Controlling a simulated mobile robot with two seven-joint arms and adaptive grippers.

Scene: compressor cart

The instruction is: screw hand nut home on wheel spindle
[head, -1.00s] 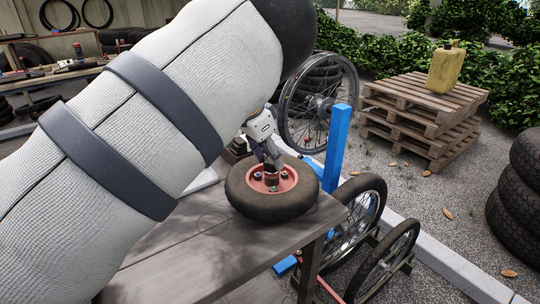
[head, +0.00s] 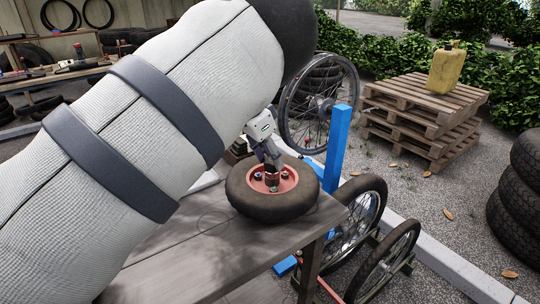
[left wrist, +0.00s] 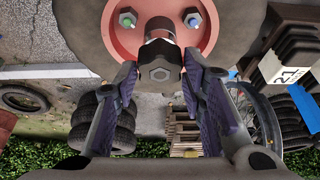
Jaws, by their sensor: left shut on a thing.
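The wheel (head: 240,200) lies flat on the table, a black tyre around a red hub (head: 291,181); in the left wrist view the hub (left wrist: 201,42) fills the top centre. My left gripper (head: 271,168) points down over the hub's middle. Its fingers are closed on the dark hand nut (left wrist: 160,68), which sits at the spindle in the hub's centre; the nut also shows below the fingers in the head view (head: 271,182). My right gripper is not in view.
The grey table (head: 185,255) has bare room in front of the wheel. A blue post (head: 338,140) stands close behind its right side. Spoked wheels (head: 385,262) stand below right. A pallet stack (head: 425,110) with a yellow can (head: 445,68) is farther back.

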